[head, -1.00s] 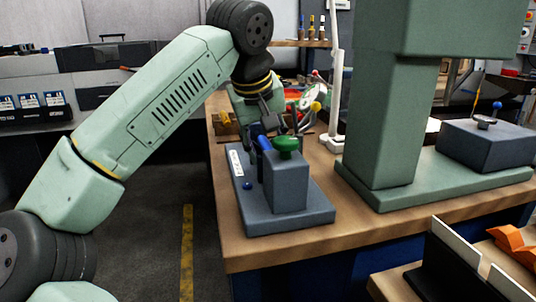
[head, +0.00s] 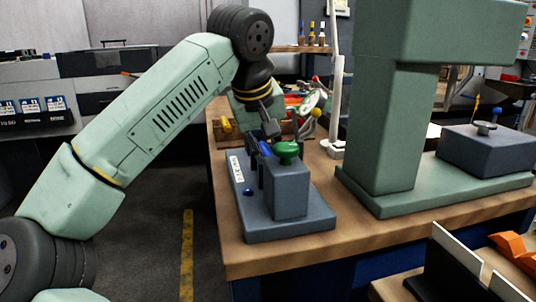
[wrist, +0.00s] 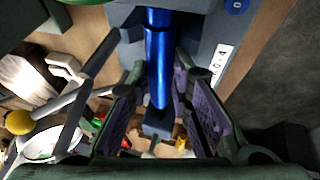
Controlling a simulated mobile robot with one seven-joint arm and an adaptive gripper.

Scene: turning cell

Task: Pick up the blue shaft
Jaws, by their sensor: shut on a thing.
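The blue shaft (wrist: 158,65) is a smooth blue cylinder, seen in the wrist view between the two finger pads of my gripper (wrist: 153,100). In the head view the blue shaft (head: 265,149) shows only as a small piece beside the green knob, at the grey block fixture (head: 287,189). My gripper (head: 266,140) is shut on it there, partly hidden behind the fixture. The shaft's far end runs into the fixture area at the top of the wrist view. I cannot tell whether it is clear of its support.
A green knob (head: 286,152) tops the fixture, close to my fingers. A dial gauge (head: 312,103) on thin rods with a yellow knob stands just behind. A large green press column (head: 387,125) stands to the right. A yellow item (head: 226,126) lies on the bench behind left.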

